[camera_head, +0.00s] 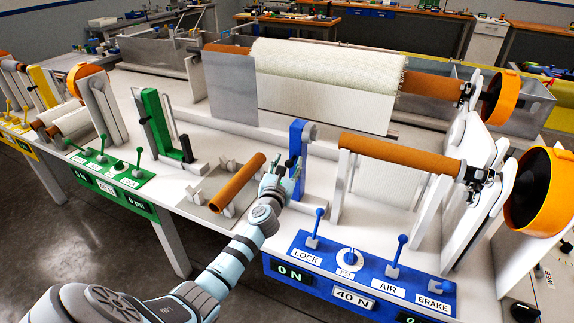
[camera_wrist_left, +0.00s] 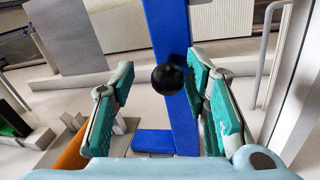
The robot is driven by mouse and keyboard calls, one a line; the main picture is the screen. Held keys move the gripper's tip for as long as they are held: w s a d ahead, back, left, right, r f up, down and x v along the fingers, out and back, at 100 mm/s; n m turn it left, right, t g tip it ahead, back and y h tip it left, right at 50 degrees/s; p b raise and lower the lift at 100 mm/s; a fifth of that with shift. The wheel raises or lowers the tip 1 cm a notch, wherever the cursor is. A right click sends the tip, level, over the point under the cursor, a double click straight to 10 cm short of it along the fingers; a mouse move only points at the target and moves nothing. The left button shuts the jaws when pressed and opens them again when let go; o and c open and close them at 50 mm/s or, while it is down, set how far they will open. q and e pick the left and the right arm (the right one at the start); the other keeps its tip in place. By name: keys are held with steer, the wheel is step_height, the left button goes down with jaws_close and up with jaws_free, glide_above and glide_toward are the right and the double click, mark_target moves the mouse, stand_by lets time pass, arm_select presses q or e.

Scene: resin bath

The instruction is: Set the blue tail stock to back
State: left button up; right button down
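The blue tail stock (camera_head: 297,140) is an upright post beside the left end of an orange roller, behind the blue control panel. It also fills the middle of the left wrist view (camera_wrist_left: 172,30), with a blue foot and a black ball knob (camera_wrist_left: 168,79) facing me. My left gripper (camera_head: 284,172) is at the front of this post. In the wrist view its teal-padded fingers (camera_wrist_left: 155,100) are open, with the knob in the gap, nearer the right finger. I see no grip on the knob; whether a pad touches it I cannot tell. My right gripper is not in view.
The blue panel (camera_head: 350,272) with upright levers stands to the right of my left arm. A loose orange core (camera_head: 237,184) lies left of the gripper. A green tail stock (camera_head: 165,125) stands further left. The orange roller (camera_head: 400,156) lies close on the right.

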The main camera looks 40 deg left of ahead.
arm_select(q)
steer(key=shift+s+d, duration=0.1)
steer(key=shift+d, duration=0.05)
steer(key=v, duration=1.1)
steer(key=shift+s, duration=0.35)
steer(key=shift+d, duration=0.1)
